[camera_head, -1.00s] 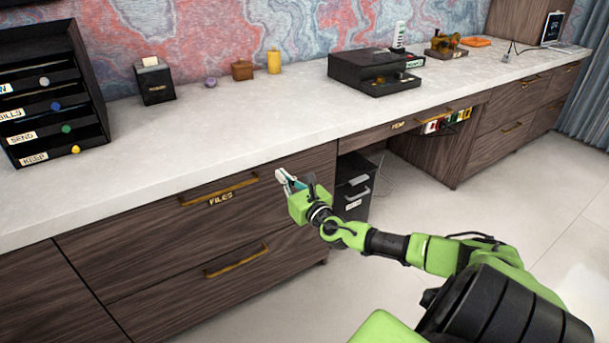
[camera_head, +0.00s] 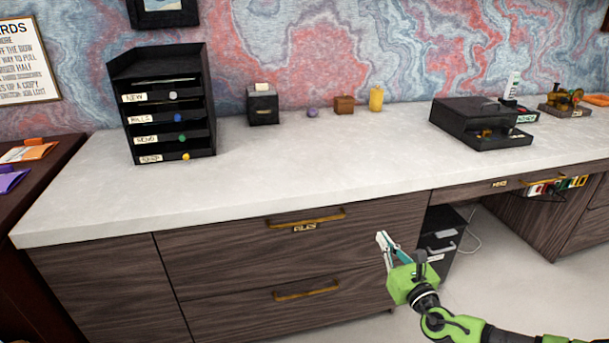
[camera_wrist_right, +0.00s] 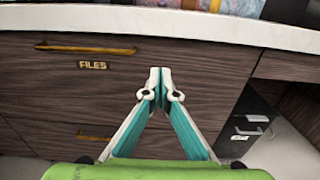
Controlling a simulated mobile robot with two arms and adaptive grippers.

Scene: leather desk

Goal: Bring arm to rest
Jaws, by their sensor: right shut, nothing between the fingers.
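My right arm, green and black, comes in from the lower right in the head view. Its gripper (camera_head: 383,240) is in front of the dark wood drawer fronts, below the edge of the worktop, and touches nothing that I can see. In the right wrist view the two white and teal fingers (camera_wrist_right: 160,76) meet at their tips, with nothing between them. Behind them is the drawer labelled FILES (camera_wrist_right: 93,66). My left gripper is in neither view.
The pale worktop (camera_head: 270,180) holds a black tray tower (camera_head: 168,117), a small black box (camera_head: 262,105), a brown box (camera_head: 344,104), a yellow candle (camera_head: 376,99) and a black organizer (camera_head: 470,125). A brass handle (camera_head: 306,218) juts out near the gripper.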

